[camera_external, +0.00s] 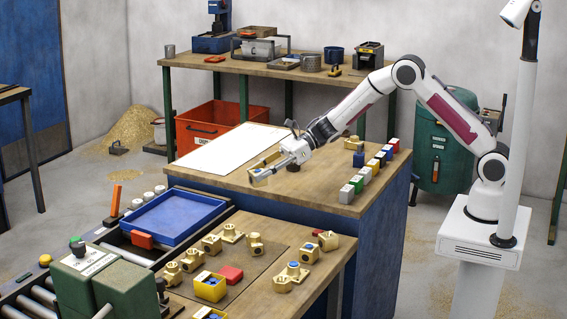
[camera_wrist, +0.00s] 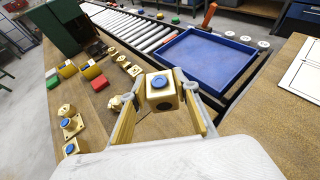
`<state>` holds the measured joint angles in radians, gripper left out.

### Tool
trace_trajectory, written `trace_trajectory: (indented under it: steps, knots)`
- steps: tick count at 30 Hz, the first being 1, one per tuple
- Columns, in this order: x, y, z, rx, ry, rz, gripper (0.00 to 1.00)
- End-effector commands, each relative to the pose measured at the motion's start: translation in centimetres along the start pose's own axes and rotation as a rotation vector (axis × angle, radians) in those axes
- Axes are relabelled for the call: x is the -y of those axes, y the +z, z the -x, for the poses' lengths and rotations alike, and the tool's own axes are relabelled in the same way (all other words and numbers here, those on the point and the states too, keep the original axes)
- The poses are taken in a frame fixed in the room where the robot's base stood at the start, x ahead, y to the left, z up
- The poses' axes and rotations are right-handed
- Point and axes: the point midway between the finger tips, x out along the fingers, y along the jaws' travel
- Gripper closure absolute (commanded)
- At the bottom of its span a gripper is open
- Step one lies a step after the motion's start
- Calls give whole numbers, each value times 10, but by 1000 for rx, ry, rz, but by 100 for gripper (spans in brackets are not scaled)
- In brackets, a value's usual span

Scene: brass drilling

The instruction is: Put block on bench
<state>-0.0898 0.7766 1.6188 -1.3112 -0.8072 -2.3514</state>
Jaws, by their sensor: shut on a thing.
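My gripper (camera_external: 270,167) is over the near left edge of the wooden bench (camera_external: 230,186) with blue sides. In the wrist view my gripper (camera_wrist: 162,96) is shut on a brass block (camera_wrist: 161,103), one finger on each side. The block has a dark round hole in its facing side and a blue disc on top. It also shows small at the fingertips in the external view (camera_external: 259,181). It appears to be held in the air, and its underside is hidden.
A blue tray (camera_external: 178,217) lies left of the bench. The front table (camera_external: 255,290) holds several brass fittings, yellow bins and a red block (camera_external: 230,274). A row of coloured blocks (camera_external: 365,173) stands on the bench's right, and a white sheet (camera_external: 225,150) lies at its left.

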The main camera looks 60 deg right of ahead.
Motion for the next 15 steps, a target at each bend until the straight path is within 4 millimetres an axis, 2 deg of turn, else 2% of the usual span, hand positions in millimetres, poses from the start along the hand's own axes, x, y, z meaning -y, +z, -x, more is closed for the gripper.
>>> trace_trajectory:
  steps: [3, 15]
  knots:
    - [-31, 8, -25, 3, 52, 23, 100]
    - [-138, 25, -93, 4, 212, 89, 100]
